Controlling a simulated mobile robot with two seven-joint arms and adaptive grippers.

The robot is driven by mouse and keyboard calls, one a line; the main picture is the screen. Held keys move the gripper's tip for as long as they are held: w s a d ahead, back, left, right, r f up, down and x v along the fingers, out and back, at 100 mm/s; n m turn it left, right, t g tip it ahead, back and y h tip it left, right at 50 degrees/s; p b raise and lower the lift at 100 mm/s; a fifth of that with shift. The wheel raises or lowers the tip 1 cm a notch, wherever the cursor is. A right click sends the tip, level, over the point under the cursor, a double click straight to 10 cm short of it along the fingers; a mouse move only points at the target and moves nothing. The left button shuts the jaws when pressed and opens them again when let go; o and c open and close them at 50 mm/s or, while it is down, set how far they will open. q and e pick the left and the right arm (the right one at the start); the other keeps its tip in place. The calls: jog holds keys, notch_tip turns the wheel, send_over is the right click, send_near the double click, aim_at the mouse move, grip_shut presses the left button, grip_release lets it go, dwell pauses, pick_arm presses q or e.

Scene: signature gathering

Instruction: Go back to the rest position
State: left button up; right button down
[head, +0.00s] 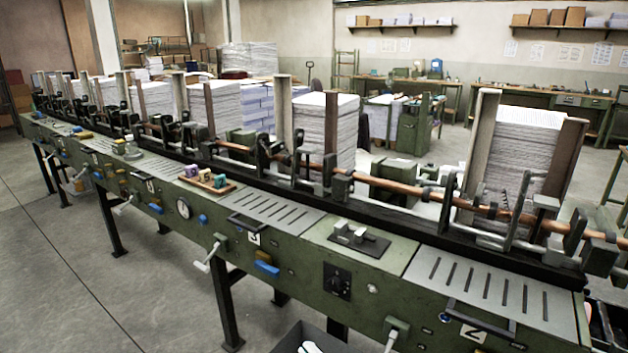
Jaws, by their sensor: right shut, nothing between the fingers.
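The task names no object to handle. A long green gathering machine (300,262) runs from the far left to the near right in front of me. My right gripper is shut with nothing between its fingers. Its outline is hard to pick out in the head view, and I cannot tell which part of the machine it is nearest to. My left gripper does not show.
Tall paper stacks (325,130) and (515,150) stand behind the copper-coloured rail (385,177). A cranked handle (207,257) and a bar handle (478,318) jut from the machine's front. A dark bin (285,345) sits below. Floor (60,290) at front left is clear.

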jog(key=s+d+f+m+g+h, duration=0.3)
jog(key=s+d+f+m+h, duration=0.3)
jog(key=d+f, duration=0.55)
jog(key=s+d+f+m+g+h, duration=0.25)
jog(key=s+d+f+m, duration=0.5)
jog(key=f, duration=0.75)
jog(key=w+d+r+n+y+p, duration=0.1)
jog(key=w+r+n+y, duration=0.25)
jog(key=r, duration=0.35)
jog(key=w+d+r+n+g+y+p, duration=0.1)
jog(key=w+d+r+n+y, duration=0.1)
jog(key=w+r+n+y, duration=0.3)
jog(key=w+d+r+n+y+p, duration=0.1)
jog(key=w+r+n, duration=0.2)
jog(key=r, duration=0.5)
jog(key=w+a+f+b, duration=0.1)
jog(key=w+a+f, duration=0.5)
jog(key=shift+w+a+f, duration=0.15)
jog(key=shift+w+a, duration=0.15)
jog(key=shift+w, duration=0.05)
